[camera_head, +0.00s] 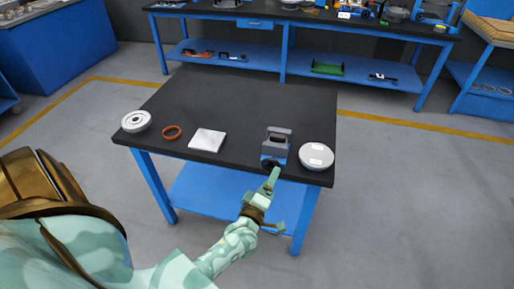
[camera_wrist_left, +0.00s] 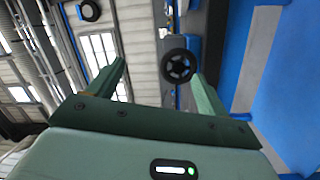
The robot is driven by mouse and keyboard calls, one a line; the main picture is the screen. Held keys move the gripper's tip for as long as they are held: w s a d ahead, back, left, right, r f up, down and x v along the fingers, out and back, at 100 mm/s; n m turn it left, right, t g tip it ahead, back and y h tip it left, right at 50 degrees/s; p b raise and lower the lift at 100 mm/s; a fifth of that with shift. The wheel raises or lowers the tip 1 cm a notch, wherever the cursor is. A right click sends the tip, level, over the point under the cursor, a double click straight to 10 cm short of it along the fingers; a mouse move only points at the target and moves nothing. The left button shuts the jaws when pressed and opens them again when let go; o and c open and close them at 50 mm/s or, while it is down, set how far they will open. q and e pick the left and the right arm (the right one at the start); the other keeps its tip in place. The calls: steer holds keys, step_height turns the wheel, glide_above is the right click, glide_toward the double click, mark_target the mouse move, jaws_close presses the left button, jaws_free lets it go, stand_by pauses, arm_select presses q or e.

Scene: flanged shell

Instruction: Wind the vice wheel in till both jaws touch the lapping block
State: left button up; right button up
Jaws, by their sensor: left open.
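The vice (camera_head: 277,141) stands at the front edge of the dark table, with grey jaws and a blue lower part. Its black spoked wheel (camera_wrist_left: 178,66) shows in the left wrist view, beyond the fingertips and nearer the right-hand finger. My left gripper (camera_head: 273,176) is just in front of the vice in the head view, and in the wrist view (camera_wrist_left: 158,68) its fingers are spread, with nothing held. I cannot tell the lapping block apart between the jaws, nor any gap there. My right gripper is not in view.
On the table (camera_head: 255,100), a round grey lidded thing (camera_head: 317,156) stands close right of the vice. To the left are a pale square plate (camera_head: 208,139), an orange-brown ring (camera_head: 172,132) and a white flanged disc (camera_head: 136,121). The table's back half is clear.

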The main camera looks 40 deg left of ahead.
arm_select(q)
steer(key=d+r+p+v, duration=0.1)
steer(key=p+v, duration=0.2)
steer(key=v, duration=0.9)
steer(key=shift+s+d+f, duration=0.15)
steer(key=shift+d, duration=0.3)
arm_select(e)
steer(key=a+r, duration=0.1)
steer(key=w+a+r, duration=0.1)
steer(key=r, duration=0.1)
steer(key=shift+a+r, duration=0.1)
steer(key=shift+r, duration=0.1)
arm_select(q)
steer(key=shift+p, duration=0.3)
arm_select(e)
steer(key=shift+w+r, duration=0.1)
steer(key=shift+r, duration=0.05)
